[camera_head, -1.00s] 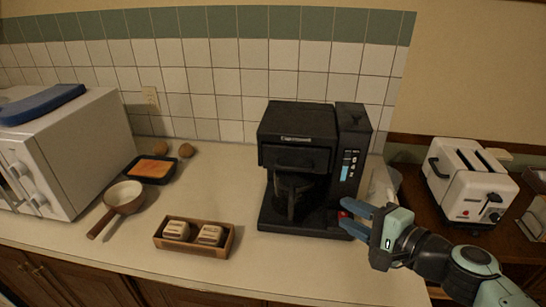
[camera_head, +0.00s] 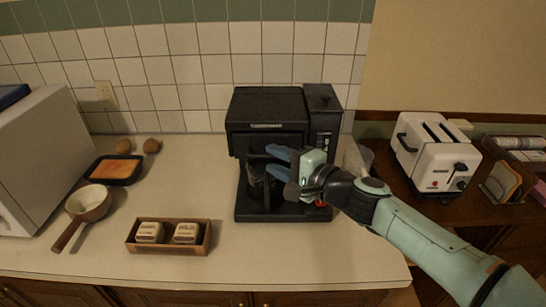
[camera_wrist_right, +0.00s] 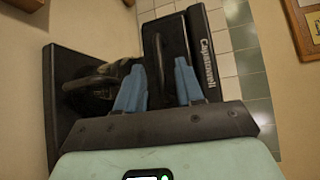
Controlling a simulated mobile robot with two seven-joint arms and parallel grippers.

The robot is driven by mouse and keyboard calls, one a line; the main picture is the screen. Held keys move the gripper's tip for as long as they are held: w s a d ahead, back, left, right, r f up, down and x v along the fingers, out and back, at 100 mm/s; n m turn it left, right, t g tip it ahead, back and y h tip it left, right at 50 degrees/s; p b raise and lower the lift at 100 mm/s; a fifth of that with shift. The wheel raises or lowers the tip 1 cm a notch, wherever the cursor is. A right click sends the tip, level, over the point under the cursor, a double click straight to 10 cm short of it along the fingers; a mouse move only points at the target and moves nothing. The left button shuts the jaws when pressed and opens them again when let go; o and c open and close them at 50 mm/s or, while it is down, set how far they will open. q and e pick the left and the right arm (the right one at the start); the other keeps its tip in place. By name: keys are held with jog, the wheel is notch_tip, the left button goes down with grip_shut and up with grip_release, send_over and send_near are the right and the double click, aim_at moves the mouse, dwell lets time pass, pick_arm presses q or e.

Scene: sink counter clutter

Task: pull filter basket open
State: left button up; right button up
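A black coffee maker (camera_head: 270,110) stands on the counter with its filter basket (camera_head: 262,142) under the top housing, looking closed. The glass carafe (camera_head: 257,190) sits below it, partly hidden by my right gripper. My right gripper (camera_head: 274,160) is open, its two blue fingers in front of the machine just below the basket's front. In the right wrist view the blue fingers (camera_wrist_right: 157,68) are spread, with a black handle-like part (camera_wrist_right: 159,48) of the basket between and just beyond their tips. Contact cannot be told. My left gripper is out of view.
A wooden box (camera_head: 168,237) with two small blocks lies left of the coffee maker. A pan (camera_head: 88,203), a black tray (camera_head: 115,170) and a microwave (camera_head: 35,150) are further left. A white toaster (camera_head: 436,152) stands on the side table at right.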

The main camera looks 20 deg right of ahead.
jog(key=shift+x, duration=0.8)
grip_shut()
jog(key=s+a+b, duration=0.3)
jog(key=s, duration=0.8)
jog(key=shift+s+a, duration=0.15)
jog(key=shift+s, duration=0.1)
grip_release()
